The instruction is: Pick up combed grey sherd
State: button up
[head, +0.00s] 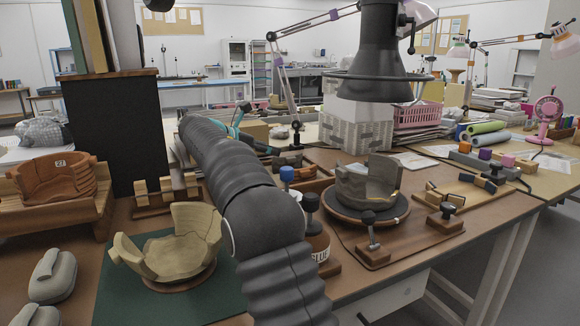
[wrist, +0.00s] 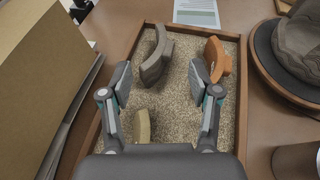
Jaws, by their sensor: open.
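The combed grey sherd (wrist: 155,58), a dark curved grey-brown piece, lies on the sand in a wooden tray (wrist: 241,105) in the wrist view. It is in the upper left part of the tray. My gripper (wrist: 161,82) is open and empty above the tray, its fingers spread left and right. The sherd shows beyond and between the fingertips, nearer the left one, with no clear contact.
An orange sherd (wrist: 216,60) lies beside the right fingertip, and a cream sherd (wrist: 143,126) nearer me. A partly rebuilt grey vessel (head: 368,187) sits on a turntable (head: 390,216) right of the tray. A tan vessel (head: 182,254) stands on a green mat (head: 115,294).

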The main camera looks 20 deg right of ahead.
aim_at(292, 156)
jog(key=x, duration=0.4)
jog(key=shift+d+f, duration=0.1)
jog(key=shift+s+f+b+x, duration=0.15)
jog(key=shift+b+x, duration=0.1)
jog(key=shift+x, duration=1.05)
jog(key=shift+s+f+b+x, duration=0.1)
jog(key=shift+b+x, duration=0.15)
jog(key=shift+x, duration=1.05)
grip_shut()
